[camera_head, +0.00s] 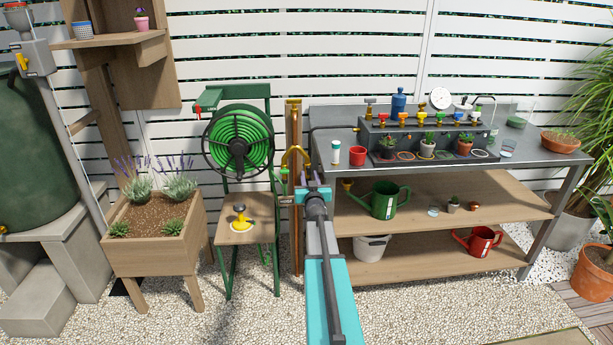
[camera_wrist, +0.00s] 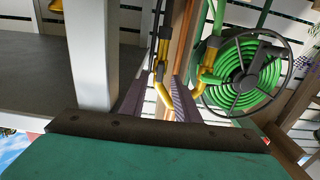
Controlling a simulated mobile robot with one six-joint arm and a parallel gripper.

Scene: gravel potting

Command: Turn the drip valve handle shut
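A brass and yellow pipe fork (camera_head: 295,157) is fixed on the wooden post beside the hose reel, left of the bench leg. My gripper (camera_head: 315,180) is raised in front of the post, partly covering the fork's right side. In the wrist view, my gripper (camera_wrist: 160,100) has its two dark fingers apart, with a yellow pipe (camera_wrist: 163,70) showing between and beyond them. I cannot tell whether the fingers touch it. A second yellow fitting (camera_wrist: 208,75) stands outside the right finger. I cannot make out which part is the drip valve handle or its angle.
The green hose reel (camera_head: 238,143) stands left of the post. The potting bench (camera_head: 540,180) is on the right, with coloured taps (camera_head: 430,119) above its pots. Its pale leg (camera_wrist: 90,50) is close to my left finger in the wrist view.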

